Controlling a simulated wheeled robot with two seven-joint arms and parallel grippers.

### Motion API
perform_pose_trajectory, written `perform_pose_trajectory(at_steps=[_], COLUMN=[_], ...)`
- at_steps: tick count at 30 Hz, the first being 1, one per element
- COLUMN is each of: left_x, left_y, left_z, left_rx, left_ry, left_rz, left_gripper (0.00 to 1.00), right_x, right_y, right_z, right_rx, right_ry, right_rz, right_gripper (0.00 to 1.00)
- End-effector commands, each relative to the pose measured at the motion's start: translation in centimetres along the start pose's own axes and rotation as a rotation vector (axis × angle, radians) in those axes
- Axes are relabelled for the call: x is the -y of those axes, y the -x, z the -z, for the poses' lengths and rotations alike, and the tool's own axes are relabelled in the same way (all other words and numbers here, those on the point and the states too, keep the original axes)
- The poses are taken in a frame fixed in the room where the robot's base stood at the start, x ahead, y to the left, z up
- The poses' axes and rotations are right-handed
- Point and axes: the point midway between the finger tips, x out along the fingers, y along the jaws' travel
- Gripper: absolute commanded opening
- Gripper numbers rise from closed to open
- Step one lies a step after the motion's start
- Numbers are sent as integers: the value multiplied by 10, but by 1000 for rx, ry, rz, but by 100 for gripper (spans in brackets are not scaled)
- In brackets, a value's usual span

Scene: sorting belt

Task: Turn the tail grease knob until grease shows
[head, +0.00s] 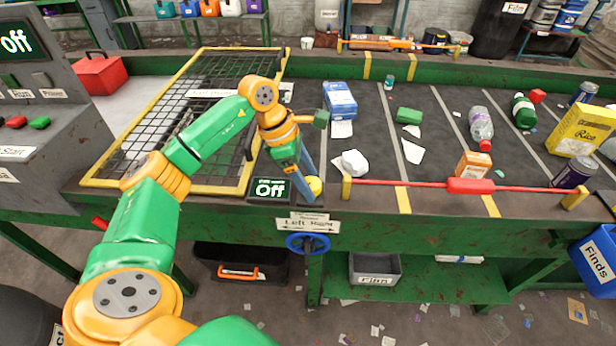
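My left arm reaches over the near edge of the belt, beside the yellow-framed mesh guard. A blue handwheel (308,243) sits below on the front of the frame, under a "Left" label (308,225). My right gripper is not in view.
The mesh guard (250,168) stands left of the gripper. A red pull bar (470,186) runs along the belt's near edge to the right. The belt (450,150) carries boxes, bottles, cans and scraps. A grey control cabinet (45,120) stands at left.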

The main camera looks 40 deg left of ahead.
Motion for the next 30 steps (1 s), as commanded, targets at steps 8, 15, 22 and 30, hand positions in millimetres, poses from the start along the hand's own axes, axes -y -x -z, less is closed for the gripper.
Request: perform_pose_trajectory(at_steps=[8,15,22,30], left_x=[0,-1,0,0], left_y=[0,38,70,71], left_z=[0,0,0,0], left_rx=[0,3,1,-1], left_ry=[0,1,0,2], left_rz=[0,-4,0,1], left_gripper=[86,86,86,69], right_x=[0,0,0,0], right_y=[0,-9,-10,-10], right_z=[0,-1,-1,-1], right_rx=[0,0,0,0], right_ry=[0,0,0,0], right_rz=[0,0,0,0], right_gripper=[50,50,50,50])
